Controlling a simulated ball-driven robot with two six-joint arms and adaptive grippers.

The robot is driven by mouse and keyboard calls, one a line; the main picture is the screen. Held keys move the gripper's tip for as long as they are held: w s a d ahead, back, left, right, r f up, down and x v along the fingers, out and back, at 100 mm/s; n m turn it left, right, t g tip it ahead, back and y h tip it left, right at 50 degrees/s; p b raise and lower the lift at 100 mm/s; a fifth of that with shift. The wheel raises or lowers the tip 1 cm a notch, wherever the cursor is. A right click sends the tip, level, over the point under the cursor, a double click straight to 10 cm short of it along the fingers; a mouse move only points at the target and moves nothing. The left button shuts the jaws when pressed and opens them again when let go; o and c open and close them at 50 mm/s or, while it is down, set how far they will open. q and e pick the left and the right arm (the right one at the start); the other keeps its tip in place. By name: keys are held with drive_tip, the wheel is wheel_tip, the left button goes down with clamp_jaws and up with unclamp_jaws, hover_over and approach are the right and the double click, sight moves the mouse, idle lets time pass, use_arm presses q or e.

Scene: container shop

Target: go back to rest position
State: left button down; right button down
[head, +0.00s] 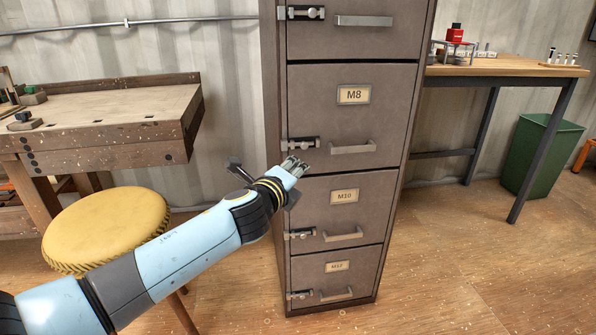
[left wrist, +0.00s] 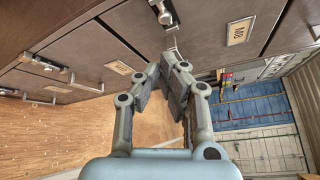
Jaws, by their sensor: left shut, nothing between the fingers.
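My left arm reaches in from the left in the head view, and its gripper (head: 295,166) is in front of the filing cabinet (head: 398,170), near the left side of the M8 drawer's lower edge. In the left wrist view the left gripper (left wrist: 174,75) shows its two fingers close together with nothing held. The M8 drawer (head: 330,112) and the M10 drawer (head: 365,205) look shut. Whether the fingertips touch the cabinet cannot be told. My right gripper is not in view.
A table (head: 510,66) and a green bin (head: 540,155) stand at the right. The floor in front right is clear.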

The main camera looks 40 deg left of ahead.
use_arm(q)
drive_tip(key=s+d+f+n+g+h+p, duration=0.1)
drive_tip(key=s+f+n+g, duration=0.25)
drive_tip(key=s+f, duration=0.95)
drive_tip(key=s+d+f+n+g, duration=0.15)
drive_tip(key=s+f+g, duration=0.35)
drive_tip(key=s+f, duration=0.75)
drive_tip(key=s+d+f+n+g+h, duration=0.1)
drive_tip(key=s+f+n, duration=0.3)
drive_tip(key=s, duration=0.6)
drive_tip(key=s+d+f+n+g, duration=0.2)
drive_tip(key=s+f+n, duration=0.3)
drive_tip(key=s, duration=0.5)
drive_tip(key=s+d+f+n+g+h, duration=0.1)
drive_tip(key=s+f+n+g, duration=0.3)
drive_tip(key=s+f, duration=0.4)
drive_tip(key=s+d+n, duration=0.1)
drive_tip(key=s, duration=0.1)
drive_tip(key=shift+s+d+f+h+p, duration=0.25)
drive_tip(key=shift+s+d+h+p, duration=0.05)
drive_tip(key=shift+d+p, duration=0.1)
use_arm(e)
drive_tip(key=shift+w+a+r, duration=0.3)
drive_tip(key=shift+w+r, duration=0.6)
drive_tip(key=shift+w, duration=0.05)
